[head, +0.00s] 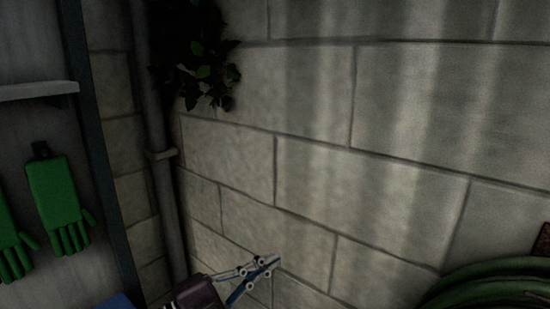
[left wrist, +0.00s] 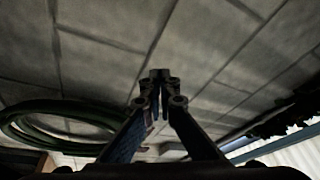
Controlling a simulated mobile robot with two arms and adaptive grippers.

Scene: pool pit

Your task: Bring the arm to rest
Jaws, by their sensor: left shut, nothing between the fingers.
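My left gripper (head: 272,262) shows at the bottom of the head view, in front of the stone wall. Its fingers are closed together with nothing between them. The left wrist view shows the same gripper (left wrist: 160,76) with its fingertips meeting in the middle of the picture. Most of my left arm is below the edge of the head view. My right gripper does not show.
A pale block wall (head: 315,165) fills most of the head view. A pipe (head: 158,155) and dark leaves (head: 205,72) are in the corner. Green gloves (head: 58,200) hang at left below a shelf (head: 38,90). A coiled green hose (head: 490,280) is at lower right.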

